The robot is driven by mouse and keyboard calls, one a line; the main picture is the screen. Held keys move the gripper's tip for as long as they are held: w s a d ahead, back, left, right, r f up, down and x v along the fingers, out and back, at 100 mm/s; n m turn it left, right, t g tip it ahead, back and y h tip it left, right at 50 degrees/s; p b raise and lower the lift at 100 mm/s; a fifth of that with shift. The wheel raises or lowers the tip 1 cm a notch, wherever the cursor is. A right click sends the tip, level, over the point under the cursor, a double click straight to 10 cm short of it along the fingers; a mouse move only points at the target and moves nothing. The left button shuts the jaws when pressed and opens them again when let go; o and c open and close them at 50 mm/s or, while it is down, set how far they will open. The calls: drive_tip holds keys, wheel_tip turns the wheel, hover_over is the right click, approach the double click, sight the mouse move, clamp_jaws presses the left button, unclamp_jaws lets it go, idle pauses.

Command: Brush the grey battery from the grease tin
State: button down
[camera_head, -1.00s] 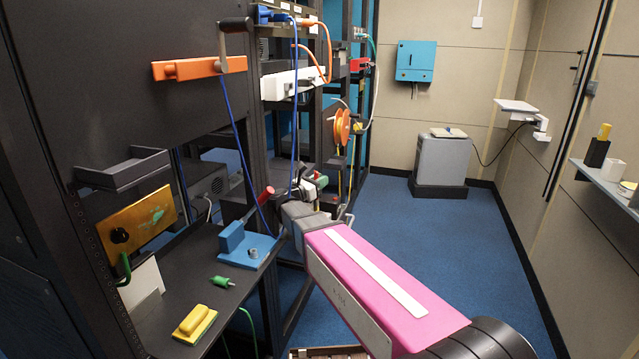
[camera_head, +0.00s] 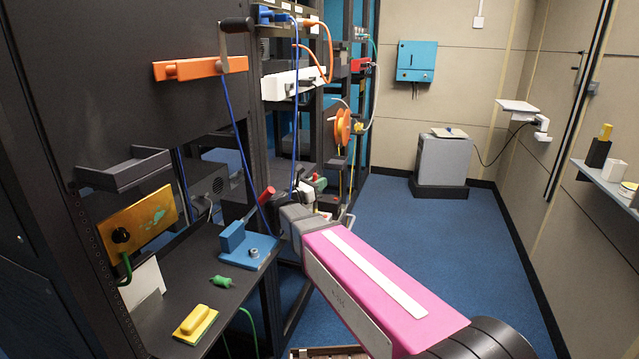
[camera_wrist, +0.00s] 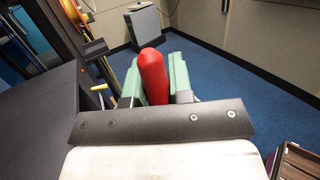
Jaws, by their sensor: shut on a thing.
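My gripper (camera_wrist: 152,80) is shut on a red, round-ended handle (camera_wrist: 153,68), held between its green finger pads. I take it for the brush, but no bristles show. In the head view my pink forearm reaches to the rack, and the fingers are mostly hidden among clutter. A grey box (camera_head: 443,160), perhaps the battery, stands on a black base at the back wall, well beyond my gripper; it also shows in the wrist view (camera_wrist: 145,27). A small round tin (camera_head: 627,187), perhaps the grease tin, is on the right shelf, far from my gripper.
A black bench (camera_head: 185,275) at left bears a blue clamp (camera_head: 247,250), a green plug-like part (camera_head: 222,281) and a yellow block (camera_head: 196,322). A dark rack with cables stands behind. The right shelf (camera_head: 607,181) juts out. Blue floor (camera_head: 430,230) is clear between.

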drive_tip(key=shift+s+a, duration=0.35)
drive_tip(key=shift+s, duration=0.45)
drive_tip(key=shift+w, duration=0.15)
drive_tip(key=shift+w+d, duration=0.4)
drive_tip(key=shift+w, duration=0.4)
drive_tip(key=shift+w+d, duration=0.1)
drive_tip(key=shift+w, duration=0.05)
drive_tip(key=shift+w+d, duration=0.35)
drive_tip(key=shift+w, duration=0.4)
wheel_tip(320, 180, up, 7)
idle(0.4)
drive_tip(key=shift+s, duration=0.1)
idle(0.4)
